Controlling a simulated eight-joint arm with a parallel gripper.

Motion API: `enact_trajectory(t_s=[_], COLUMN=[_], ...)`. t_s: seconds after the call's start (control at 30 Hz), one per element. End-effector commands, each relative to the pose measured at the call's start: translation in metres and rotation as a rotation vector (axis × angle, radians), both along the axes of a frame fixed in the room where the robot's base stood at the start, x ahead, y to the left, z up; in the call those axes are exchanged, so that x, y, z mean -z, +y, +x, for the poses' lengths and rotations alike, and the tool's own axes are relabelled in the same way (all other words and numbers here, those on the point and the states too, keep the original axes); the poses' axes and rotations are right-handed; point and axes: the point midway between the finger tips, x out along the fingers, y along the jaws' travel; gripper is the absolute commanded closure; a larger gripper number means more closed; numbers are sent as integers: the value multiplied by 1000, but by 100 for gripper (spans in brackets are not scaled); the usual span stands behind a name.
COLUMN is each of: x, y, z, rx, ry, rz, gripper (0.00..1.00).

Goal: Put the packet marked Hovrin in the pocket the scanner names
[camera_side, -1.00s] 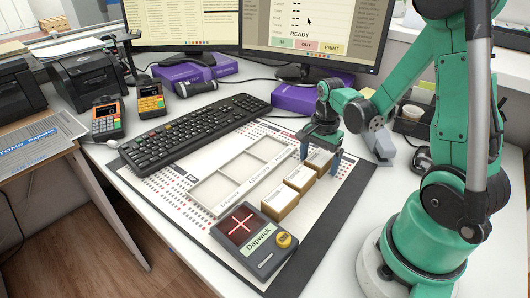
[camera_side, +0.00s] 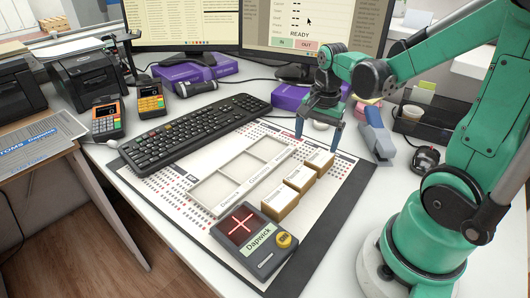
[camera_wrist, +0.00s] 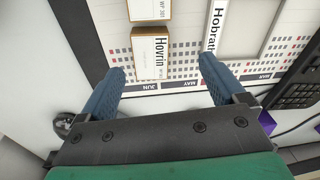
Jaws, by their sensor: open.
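The packet marked Hovrin (camera_wrist: 150,55) lies flat on the calendar mat in the wrist view; in the side view it appears to be the farthest packet (camera_side: 319,161) of a row of three. My gripper (camera_side: 319,138) is open and empty above the far end of that row. In the wrist view its fingers (camera_wrist: 159,75) are spread to either side of the packet, apart from it. The pocket tray (camera_side: 211,207) has three empty pockets; the near one is labelled Dapwick, the far one Hobrath (camera_wrist: 215,32). The scanner (camera_side: 262,262) shows Dapwick on its green display.
Two other packets (camera_side: 280,204) (camera_side: 299,178) lie beside the tray. A keyboard (camera_side: 190,132) lies beyond it, with two card terminals (camera_side: 106,117) to the left. A stapler (camera_side: 377,140) and a mouse (camera_side: 425,159) are at right. The monitor (camera_side: 310,27) reads READY.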

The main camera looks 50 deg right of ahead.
Motion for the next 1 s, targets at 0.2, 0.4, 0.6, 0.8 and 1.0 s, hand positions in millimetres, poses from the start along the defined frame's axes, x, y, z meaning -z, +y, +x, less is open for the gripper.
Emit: enact_trajectory(t_s=[0.2,0.4,0.6,0.8,1.0], x=[-36,-55,-62,-62,-62], y=[60,104,120,120,119], z=[13,13,12,12,12], rx=[-662,-1160,-1341,-1346,-1339], ry=[-215,-381,-441,-442,-440], rz=[-171,-360,-449,-453,-450], gripper=[10,10,4,4,4])
